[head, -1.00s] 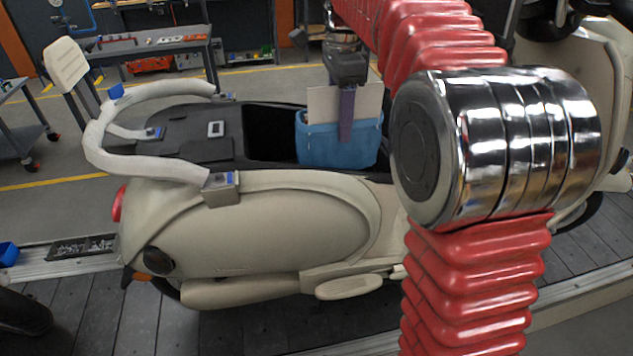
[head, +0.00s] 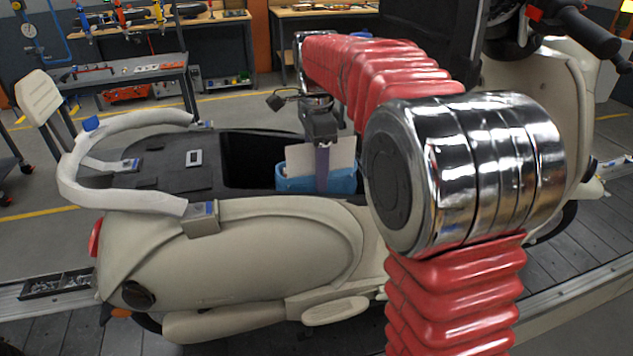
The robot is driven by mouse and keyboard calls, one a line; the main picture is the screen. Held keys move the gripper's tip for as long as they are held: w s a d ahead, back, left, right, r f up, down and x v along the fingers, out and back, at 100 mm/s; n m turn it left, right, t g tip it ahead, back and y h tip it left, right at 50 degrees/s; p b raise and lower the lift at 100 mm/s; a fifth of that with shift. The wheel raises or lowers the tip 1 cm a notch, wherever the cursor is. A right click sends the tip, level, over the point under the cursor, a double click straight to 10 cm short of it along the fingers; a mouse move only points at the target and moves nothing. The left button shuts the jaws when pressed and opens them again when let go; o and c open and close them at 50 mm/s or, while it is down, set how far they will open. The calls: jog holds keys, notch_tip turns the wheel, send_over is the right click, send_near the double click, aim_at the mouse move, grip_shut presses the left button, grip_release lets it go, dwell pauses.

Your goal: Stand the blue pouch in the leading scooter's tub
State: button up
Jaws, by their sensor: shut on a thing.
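The blue pouch (head: 293,185) has pale cards (head: 341,158) sticking up from its top. It is upright at the front end of the black tub (head: 240,160) in the cream scooter's body (head: 250,250). Its lower part is hidden behind the tub's near rim, so I cannot see whether it touches the floor. My gripper (head: 323,165) comes down from above, shut on the pouch's near wall. One purple-grey finger shows in front of the cards; the other finger is hidden.
A grey grab rail (head: 120,195) and backrest (head: 45,100) stand at the scooter's rear, left. Workbenches (head: 125,70) stand in the background. The slat conveyor (head: 60,335) runs below.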

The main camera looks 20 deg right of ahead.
jog(key=shift+f, duration=1.8)
jog(key=o, duration=1.2)
jog(key=shift+f, duration=0.1)
notch_tip(320, 180, up, 12)
jog(key=shift+r, duration=0.1)
